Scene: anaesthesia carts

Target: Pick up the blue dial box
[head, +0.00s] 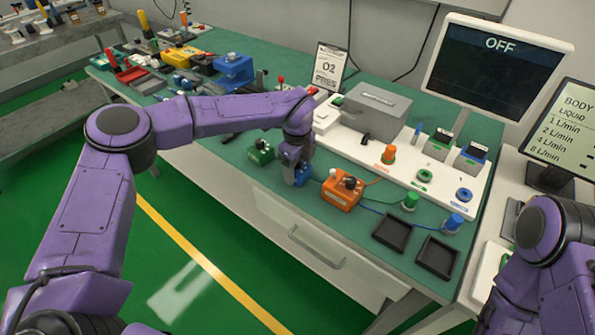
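The blue dial box (303,174) is on the green table top, between a green dial box (260,152) and an orange dial box (342,189). It is mostly hidden behind my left gripper, and only a small blue part shows. My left gripper (292,176) points down right at the blue box. Its fingers overlap the box in the picture, and I cannot tell whether they are closed on it. My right arm shows at the right edge, but its gripper is out of view.
A white panel (330,131) carries a grey case (371,111) and coloured connectors. Two black trays (437,256) lie at the front right. Tools and a larger blue device (234,70) crowd the far left. A monitor (494,69) reading OFF stands behind.

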